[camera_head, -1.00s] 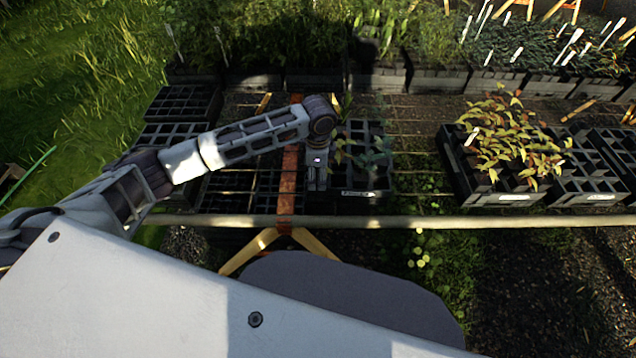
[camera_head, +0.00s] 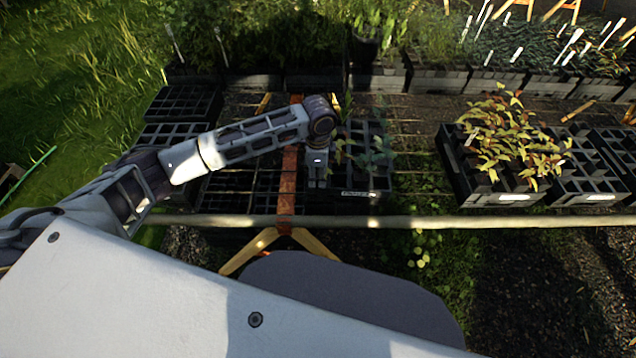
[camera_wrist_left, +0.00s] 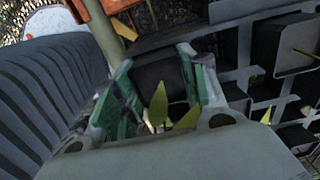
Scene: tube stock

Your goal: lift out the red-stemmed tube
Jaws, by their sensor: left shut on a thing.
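My left gripper (camera_head: 317,182) is at the left edge of a black crate (camera_head: 375,195) with a pale label on its front. In the left wrist view, its green-and-grey fingers (camera_wrist_left: 160,85) are closed around a dark, square-sided tube (camera_wrist_left: 160,72). A small plant with yellow-green leaves (camera_wrist_left: 182,120) shows at the tube, near the gripper body. Its stem colour cannot be made out. In the head view, the gripper hides the held tube. Blue-green plants (camera_head: 378,153) stand in the crate to the right of the gripper. My right gripper is not in view.
A crate with yellowish plants (camera_head: 500,199) stands to the right, beside another black crate (camera_head: 592,198). Empty black trays (camera_head: 182,103) lie at left. A pale rail (camera_head: 480,222) runs along the front. Potted plants line the back.

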